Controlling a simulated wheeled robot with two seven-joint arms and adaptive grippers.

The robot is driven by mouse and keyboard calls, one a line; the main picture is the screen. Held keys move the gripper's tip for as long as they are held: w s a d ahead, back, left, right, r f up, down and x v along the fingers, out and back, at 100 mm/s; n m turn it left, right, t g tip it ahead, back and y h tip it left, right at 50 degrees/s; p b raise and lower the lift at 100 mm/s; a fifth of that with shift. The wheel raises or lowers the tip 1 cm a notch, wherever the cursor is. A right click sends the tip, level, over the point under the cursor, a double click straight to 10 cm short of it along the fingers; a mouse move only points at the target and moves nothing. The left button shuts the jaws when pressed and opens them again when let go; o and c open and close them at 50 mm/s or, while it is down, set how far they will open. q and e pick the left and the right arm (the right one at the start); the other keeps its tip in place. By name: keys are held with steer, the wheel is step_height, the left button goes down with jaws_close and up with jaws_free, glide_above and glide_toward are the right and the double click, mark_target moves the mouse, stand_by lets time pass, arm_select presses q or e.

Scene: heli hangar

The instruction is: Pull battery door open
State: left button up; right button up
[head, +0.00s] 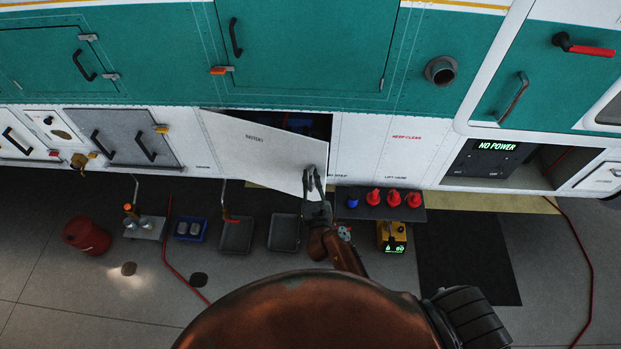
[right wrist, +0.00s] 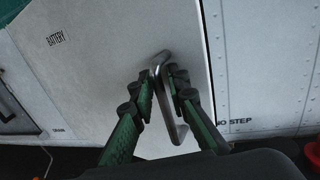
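The white battery door (head: 255,150), marked BATTERY, stands partly open on the helicopter's lower side. It is swung outward at its right edge, and a dark opening (head: 300,124) shows behind its top. My right gripper (head: 314,178) is at the door's right edge. In the right wrist view the battery door (right wrist: 100,60) carries a metal bar handle (right wrist: 165,95). The fingers of my right gripper (right wrist: 163,80) stand on either side of this handle and appear closed around it. My left gripper is not in view.
A dark tray with red and blue caps (head: 377,203) lies right of my right gripper on the floor. A yellow box (head: 391,237) and grey trays (head: 284,232) are close by. A red bucket (head: 86,235) stands at left. A lit NO POWER panel (head: 497,147) is at right.

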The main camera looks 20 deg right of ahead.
mark_target(309, 151)
steer(key=r, duration=0.6)
steer(key=w+r, duration=0.1)
steer(key=r, duration=0.3)
steer(key=shift+g, duration=0.7)
steer(key=f, duration=0.5)
steer(key=d+f, duration=0.1)
steer(key=f, duration=0.2)
steer(key=shift+s+a+r, duration=0.1)
steer(key=shift+s+a, duration=0.4)
steer(key=shift+s, duration=0.3)
steer(key=s, duration=0.1)
steer(key=s+a, duration=0.1)
steer(key=s, duration=0.1)
steer(key=shift+f+p, duration=0.2)
steer(key=shift+p, duration=0.1)
steer(key=shift+s+a+f, duration=0.2)
steer(key=shift+s+a, duration=0.05)
steer(key=shift+s, duration=0.15)
steer(key=v, duration=0.2)
steer(key=a+v, duration=0.1)
steer(key=v, duration=0.1)
steer(key=shift+f, duration=0.25)
